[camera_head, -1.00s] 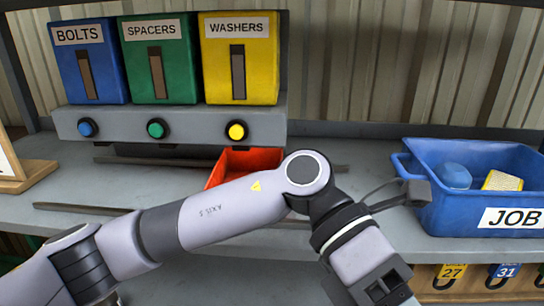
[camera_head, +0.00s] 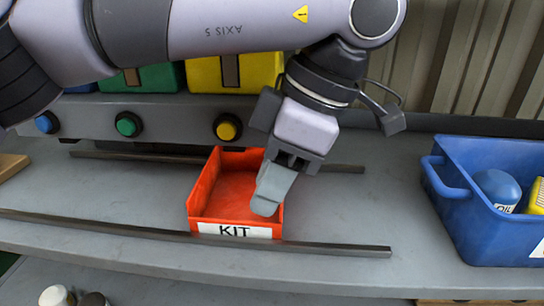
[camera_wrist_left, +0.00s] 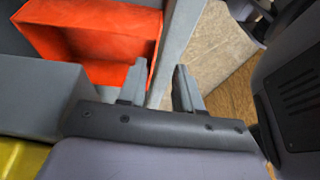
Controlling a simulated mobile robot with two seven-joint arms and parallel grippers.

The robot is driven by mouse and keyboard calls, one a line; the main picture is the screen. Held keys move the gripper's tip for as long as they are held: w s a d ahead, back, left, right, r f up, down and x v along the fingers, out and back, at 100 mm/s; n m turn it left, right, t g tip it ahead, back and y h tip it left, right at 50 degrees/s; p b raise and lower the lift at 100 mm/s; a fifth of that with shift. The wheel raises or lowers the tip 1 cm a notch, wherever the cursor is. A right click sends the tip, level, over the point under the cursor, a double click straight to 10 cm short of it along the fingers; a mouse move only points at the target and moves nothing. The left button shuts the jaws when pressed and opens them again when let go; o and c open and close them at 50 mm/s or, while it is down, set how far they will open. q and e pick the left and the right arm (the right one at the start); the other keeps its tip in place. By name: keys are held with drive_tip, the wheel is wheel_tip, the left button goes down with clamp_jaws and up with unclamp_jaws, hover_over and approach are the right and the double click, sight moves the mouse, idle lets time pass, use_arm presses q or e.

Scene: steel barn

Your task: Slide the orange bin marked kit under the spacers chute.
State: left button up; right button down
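The orange bin (camera_head: 205,190) with a white KIT label sits upright on the grey shelf, between two dark rails. It stands below and in front of the yellow button, on the washers side, right of the green button (camera_head: 127,124). The green spacers dispenser (camera_head: 158,77) is mostly hidden behind my left arm, its label covered. My left gripper (camera_head: 267,200) points down at the bin's right side, overlapping its right wall in the head view. In the left wrist view its two fingers (camera_wrist_left: 160,88) are apart, with the orange bin (camera_wrist_left: 85,30) beside the left finger; contact is unclear. My right gripper is out of view.
The front rail (camera_head: 330,248) and back rail (camera_head: 345,168) run along the shelf. The yellow washers dispenser (camera_head: 258,72) is partly covered by my arm. A blue job bin (camera_head: 455,205) holding items stands at right. Shelf between the rails left of the orange bin is clear.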

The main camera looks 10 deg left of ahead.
sight(248, 216)
use_arm(q)
drive_tip(key=shift+w+a+r, duration=0.15)
drive_tip(key=shift+w+r, duration=0.1)
drive_tip(key=shift+w, duration=0.1)
drive_tip(key=shift+s+f, duration=0.1)
drive_tip(key=shift+s, duration=0.05)
drive_tip(key=shift+a+f, duration=0.1)
drive_tip(key=shift+f, duration=0.15)
drive_tip(key=x, duration=0.6)
drive_tip(key=shift+a+f+b, duration=0.15)
drive_tip(key=shift+f+b, duration=0.05)
drive_tip(key=shift+b, duration=0.2)
clamp_jaws()
